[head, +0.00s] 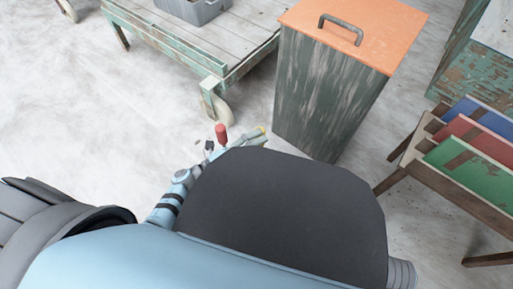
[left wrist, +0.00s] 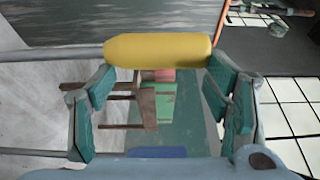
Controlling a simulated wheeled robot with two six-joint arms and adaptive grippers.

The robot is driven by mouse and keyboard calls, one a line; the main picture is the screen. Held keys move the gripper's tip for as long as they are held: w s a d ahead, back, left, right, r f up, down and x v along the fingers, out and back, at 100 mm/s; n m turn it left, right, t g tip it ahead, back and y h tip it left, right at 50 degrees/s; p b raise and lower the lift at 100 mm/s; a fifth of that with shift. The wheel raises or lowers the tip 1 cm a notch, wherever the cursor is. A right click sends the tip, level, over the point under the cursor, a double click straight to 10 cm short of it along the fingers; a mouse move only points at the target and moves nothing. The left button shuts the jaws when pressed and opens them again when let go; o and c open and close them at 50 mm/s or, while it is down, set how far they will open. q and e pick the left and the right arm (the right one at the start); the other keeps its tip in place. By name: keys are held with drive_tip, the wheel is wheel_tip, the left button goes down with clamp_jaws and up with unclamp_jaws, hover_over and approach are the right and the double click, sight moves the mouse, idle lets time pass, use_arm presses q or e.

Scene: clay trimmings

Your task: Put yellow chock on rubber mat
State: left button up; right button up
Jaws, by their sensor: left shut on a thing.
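The yellow chock (left wrist: 157,48) shows in the left wrist view as a rounded bar lying across the tips of my left gripper (left wrist: 160,75). The teal finger pads are at either side, and the gripper is shut on it. In the head view, my left gripper (head: 256,138) is off the floor in front of the bin, with a small yellow bit of the chock (head: 262,130) showing. My dark body part hides much of the area below it. I cannot make out a rubber mat in either view. My right gripper is not in view.
A tall bin with an orange lid (head: 352,30) stands just beyond the gripper. A wooden cart (head: 215,55) carrying a grey crate (head: 190,10) is at the back left. A wooden rack with blue, red and green panels (head: 470,165) is at right. Pale floor is clear at left.

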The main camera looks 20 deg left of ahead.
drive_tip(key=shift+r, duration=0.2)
use_arm(q)
drive_tip(key=o, duration=1.9)
drive_tip(key=shift+f, duration=0.1)
drive_tip(key=shift+o, duration=0.2)
drive_tip(key=p+v, duration=0.2)
drive_tip(key=v, duration=1)
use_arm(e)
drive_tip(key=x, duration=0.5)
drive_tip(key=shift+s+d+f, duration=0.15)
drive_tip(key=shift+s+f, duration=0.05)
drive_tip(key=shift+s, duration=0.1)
